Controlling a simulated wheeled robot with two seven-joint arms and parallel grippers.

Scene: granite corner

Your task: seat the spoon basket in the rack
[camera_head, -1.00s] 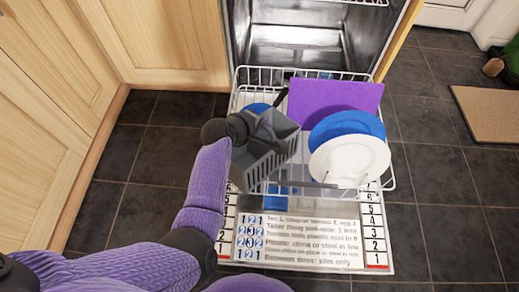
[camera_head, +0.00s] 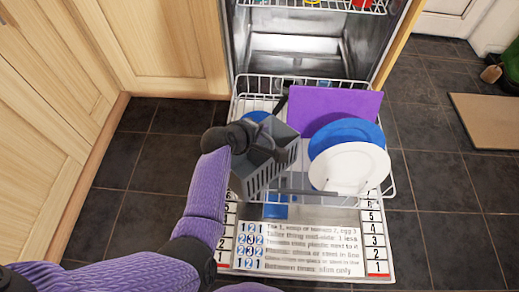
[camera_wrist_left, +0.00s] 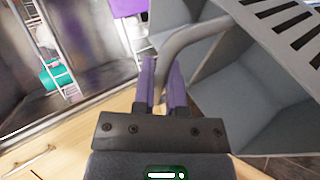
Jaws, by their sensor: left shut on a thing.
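The spoon basket (camera_head: 263,172) is a grey slotted box with open compartments, tilted over the left front part of the rack (camera_head: 392,183) in the head view. I cannot tell whether its underside touches the rack wires. My left gripper (camera_head: 277,150) is at the top of the basket, shut on its handle. In the left wrist view, the fingers (camera_wrist_left: 165,87) meet at the grey curved handle (camera_wrist_left: 183,42), and the basket's compartments (camera_wrist_left: 262,85) lie to the right. The rack is a white wire frame, pulled out over the open door. My right gripper is not in view.
A purple board (camera_head: 350,103), a blue plate (camera_head: 367,131) and a white plate (camera_head: 350,167) stand in the rack right of the basket. A blue item (camera_head: 259,116) sits behind it. The printed door panel (camera_head: 300,248) lies in front; cupboards (camera_head: 45,165) stand left.

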